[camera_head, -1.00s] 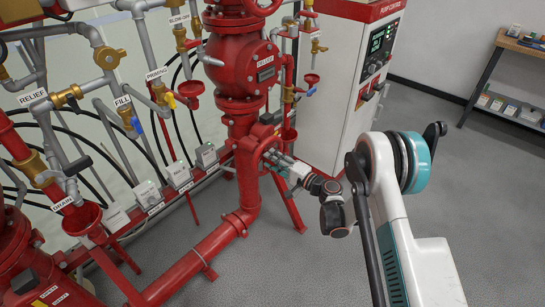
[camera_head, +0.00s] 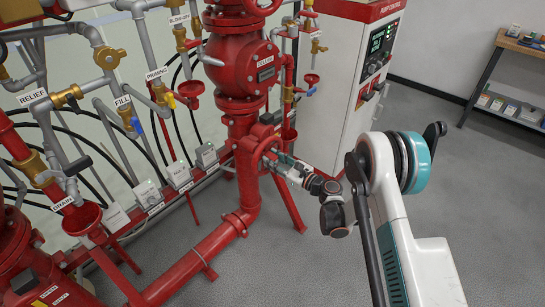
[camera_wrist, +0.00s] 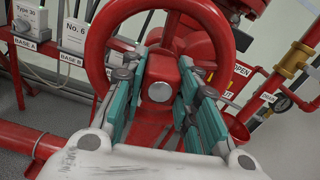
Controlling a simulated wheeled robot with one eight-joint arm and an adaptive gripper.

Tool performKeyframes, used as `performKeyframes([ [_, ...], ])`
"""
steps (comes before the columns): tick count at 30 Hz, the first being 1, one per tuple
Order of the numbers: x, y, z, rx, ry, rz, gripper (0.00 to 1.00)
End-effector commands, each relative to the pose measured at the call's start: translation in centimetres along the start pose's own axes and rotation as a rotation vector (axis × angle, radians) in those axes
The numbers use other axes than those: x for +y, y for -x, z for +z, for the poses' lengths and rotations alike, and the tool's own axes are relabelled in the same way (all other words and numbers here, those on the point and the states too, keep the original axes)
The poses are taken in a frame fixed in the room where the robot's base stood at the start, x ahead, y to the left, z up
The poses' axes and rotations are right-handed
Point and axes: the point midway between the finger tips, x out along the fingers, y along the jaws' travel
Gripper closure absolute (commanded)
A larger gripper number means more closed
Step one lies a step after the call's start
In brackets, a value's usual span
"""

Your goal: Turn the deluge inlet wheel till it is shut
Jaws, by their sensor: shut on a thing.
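The deluge inlet wheel is a red handwheel with a thick rim (camera_wrist: 97,45) and a square hub with a round silver cap (camera_wrist: 159,92). It also shows in the head view (camera_head: 262,140), low on the red deluge column, partly hidden by my gripper. My gripper (camera_wrist: 166,65) faces the wheel, with its teal-padded fingers inside the rim on both sides of the hub. It is shut on the wheel; the exact contact at the fingertips is partly hidden. In the head view my gripper (camera_head: 277,160) reaches the wheel from the right.
An OPEN/SHUT sign (camera_wrist: 238,76) stands right of the wheel. The red deluge valve body (camera_head: 245,75) rises above it. A white pump control cabinet (camera_head: 340,95) stands behind on the right. A red pipe (camera_head: 185,268) runs low at left.

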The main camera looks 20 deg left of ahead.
Motion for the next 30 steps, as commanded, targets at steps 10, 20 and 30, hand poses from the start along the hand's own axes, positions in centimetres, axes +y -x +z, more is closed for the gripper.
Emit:
performKeyframes([
  [10, 0.0, 0.0, 0.0, 0.0, -0.109, 0.0, 0.53],
  [20, -0.1, 1.9, 0.0, 0.0, -0.107, -0.002, 0.53],
  [30, -0.2, 6.2, 0.0, 0.001, -0.107, 0.0, 0.53],
])
